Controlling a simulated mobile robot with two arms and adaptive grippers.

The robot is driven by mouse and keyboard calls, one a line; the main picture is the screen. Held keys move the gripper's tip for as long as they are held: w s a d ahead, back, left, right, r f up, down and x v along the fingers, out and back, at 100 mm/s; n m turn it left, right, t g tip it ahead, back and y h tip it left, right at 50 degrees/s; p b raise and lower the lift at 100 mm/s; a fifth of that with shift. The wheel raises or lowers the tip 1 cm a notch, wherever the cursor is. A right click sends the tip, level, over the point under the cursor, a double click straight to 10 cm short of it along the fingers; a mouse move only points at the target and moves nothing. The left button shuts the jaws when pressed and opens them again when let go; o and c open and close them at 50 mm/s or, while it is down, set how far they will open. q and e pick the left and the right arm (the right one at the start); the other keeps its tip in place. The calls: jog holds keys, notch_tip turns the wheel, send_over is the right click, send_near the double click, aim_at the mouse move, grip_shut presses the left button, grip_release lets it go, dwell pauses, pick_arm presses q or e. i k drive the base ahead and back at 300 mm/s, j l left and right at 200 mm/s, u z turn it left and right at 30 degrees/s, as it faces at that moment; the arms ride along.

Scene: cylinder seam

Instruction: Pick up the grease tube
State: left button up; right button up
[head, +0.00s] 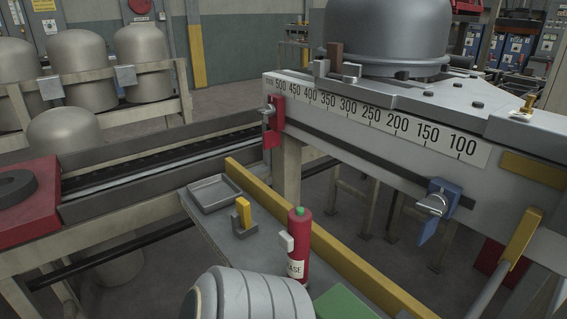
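The grease tube (302,236) is a red cylinder with a green tip and a pale label whose visible letters end in "ASE". It stands upright on the narrow grey shelf at lower centre, beside the yellow rail. A small pale block (287,242) sits against its left side; I cannot tell what it is. A rounded, ringed grey body at the bottom edge hides part of the shelf in front of the tube. I see neither of my grippers in the head view.
A shallow grey tray (214,207) and a yellow piece in a dark holder (243,216) are on the shelf left of the tube. The yellow rail (335,246) runs along its far side. A green item (345,304) lies near. The scaled machine beam (370,125) stands behind.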

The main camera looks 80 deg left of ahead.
aim_at(299, 218)
jog(key=u, duration=0.45)
jog(key=k+j+u, duration=0.1)
jog(key=u, duration=0.35)
jog(key=j+u, duration=0.15)
jog(key=u, duration=0.3)
jog(key=j+u, duration=0.1)
jog(key=u, duration=0.3)
